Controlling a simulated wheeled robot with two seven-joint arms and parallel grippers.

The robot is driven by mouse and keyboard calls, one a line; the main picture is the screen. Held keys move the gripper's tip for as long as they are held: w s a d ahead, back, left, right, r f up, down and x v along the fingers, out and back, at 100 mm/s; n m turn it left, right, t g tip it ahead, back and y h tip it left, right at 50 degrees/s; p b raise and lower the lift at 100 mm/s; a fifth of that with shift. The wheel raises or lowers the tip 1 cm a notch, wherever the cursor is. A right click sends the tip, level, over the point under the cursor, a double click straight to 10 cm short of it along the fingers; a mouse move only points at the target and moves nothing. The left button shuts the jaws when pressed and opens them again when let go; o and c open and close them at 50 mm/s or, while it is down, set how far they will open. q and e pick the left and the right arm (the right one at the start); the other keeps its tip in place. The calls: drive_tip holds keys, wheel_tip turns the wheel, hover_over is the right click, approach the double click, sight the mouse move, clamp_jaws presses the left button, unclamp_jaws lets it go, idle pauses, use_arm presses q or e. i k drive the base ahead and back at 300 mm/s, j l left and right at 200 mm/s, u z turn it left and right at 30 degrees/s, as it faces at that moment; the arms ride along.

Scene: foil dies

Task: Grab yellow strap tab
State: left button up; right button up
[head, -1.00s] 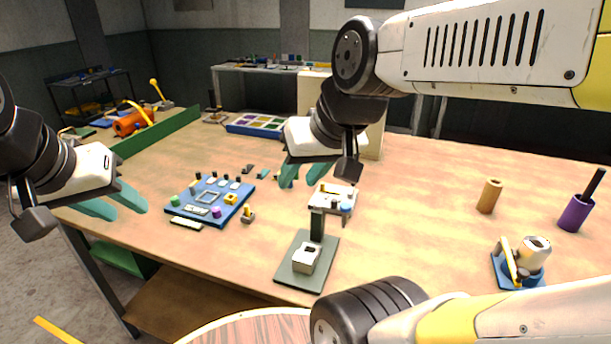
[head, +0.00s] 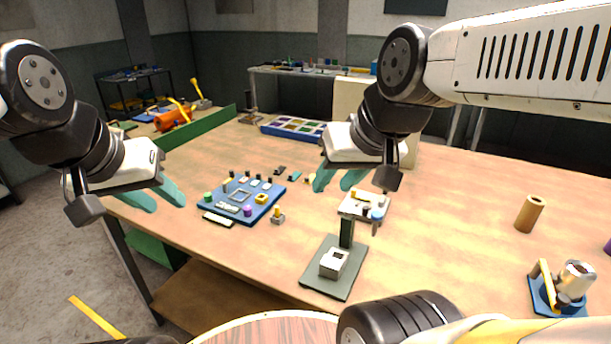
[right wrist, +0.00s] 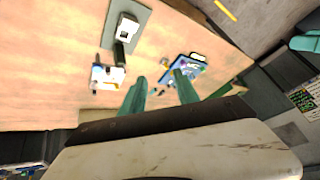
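I cannot tell for certain which yellow piece is the strap tab. An orange canister (head: 172,119) at the back left has a yellow strap (head: 181,109) over it. A small blue stand (head: 541,297) at the right front holds a metallic cup (head: 576,278) with an upright yellow piece (head: 545,281) beside it. My left gripper (head: 167,204) is open and empty, left of the blue parts board. My right gripper (head: 333,187) is open over the middle of the table, clear of both yellow pieces. In the right wrist view its teal fingers (right wrist: 160,94) stand apart with nothing between them.
A blue board (head: 222,209) with small parts lies left of centre. A grey press-like stand (head: 346,235) stands near the front edge. A tan cylinder (head: 529,214) stands at the right. A divided blue tray (head: 268,131) lies behind. The table between is mostly clear.

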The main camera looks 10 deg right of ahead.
sight(308, 179)
drive_tip(key=i+j+z, duration=0.15)
drive_tip(key=j, duration=0.25)
drive_tip(key=i+j+z, duration=0.15)
drive_tip(key=j, duration=0.25)
drive_tip(key=i+j+z, duration=0.15)
drive_tip(key=j, duration=0.3)
drive_tip(key=i+j+z, duration=0.15)
drive_tip(key=j, duration=0.3)
drive_tip(key=i+j+z, duration=0.15)
drive_tip(key=j, duration=0.35)
